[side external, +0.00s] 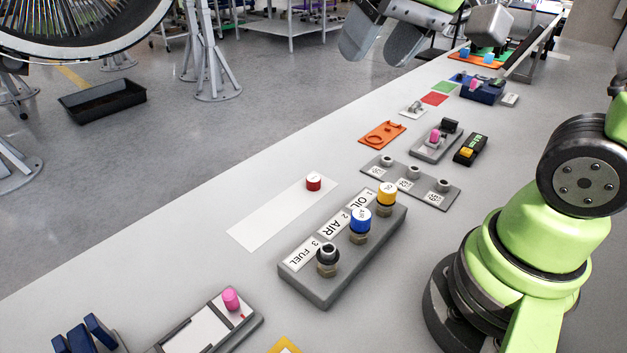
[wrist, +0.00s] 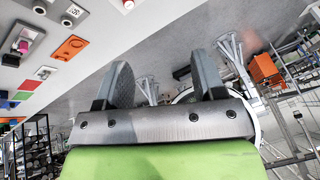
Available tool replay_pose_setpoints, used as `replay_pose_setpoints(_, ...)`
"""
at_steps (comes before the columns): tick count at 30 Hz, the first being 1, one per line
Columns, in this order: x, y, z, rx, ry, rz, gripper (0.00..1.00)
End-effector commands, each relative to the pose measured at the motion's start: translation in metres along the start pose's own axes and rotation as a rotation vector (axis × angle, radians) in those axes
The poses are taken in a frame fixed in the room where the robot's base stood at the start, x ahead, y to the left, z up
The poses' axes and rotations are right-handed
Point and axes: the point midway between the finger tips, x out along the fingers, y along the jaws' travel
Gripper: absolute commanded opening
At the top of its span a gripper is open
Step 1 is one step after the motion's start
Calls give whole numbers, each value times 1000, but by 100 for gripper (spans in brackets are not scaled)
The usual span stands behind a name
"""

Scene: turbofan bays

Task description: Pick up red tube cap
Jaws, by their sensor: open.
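The red tube cap (side external: 314,182) stands on a white strip (side external: 262,226) on the grey bench in the side external view. In the wrist view the red cap (wrist: 128,4) is cut off by the top edge. My gripper (side external: 375,40) is high above the bench, well up and right of the cap in the side view. In the wrist view its two fingers (wrist: 160,85) are spread apart with nothing between them.
A grey block (side external: 335,270) labelled OIL, AIR and FUEL holds a yellow cap (side external: 387,193), a blue cap (side external: 360,219) and a bare fitting (side external: 327,259). A grey plate with several fittings (side external: 411,184) lies behind. The bench left of the white strip is clear.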

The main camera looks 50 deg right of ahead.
Motion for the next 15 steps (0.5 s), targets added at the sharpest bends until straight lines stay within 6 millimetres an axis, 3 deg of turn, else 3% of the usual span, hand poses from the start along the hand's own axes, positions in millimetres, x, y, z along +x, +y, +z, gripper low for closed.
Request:
replay_pose_setpoints(6, 65, 8, -53, -25, -132, 91, 63)
replay_pose_setpoints(10, 113, 20, -73, -42, -209, 137, 63)
replay_pose_setpoints(15, 181, 41, -84, -63, -308, 187, 63)
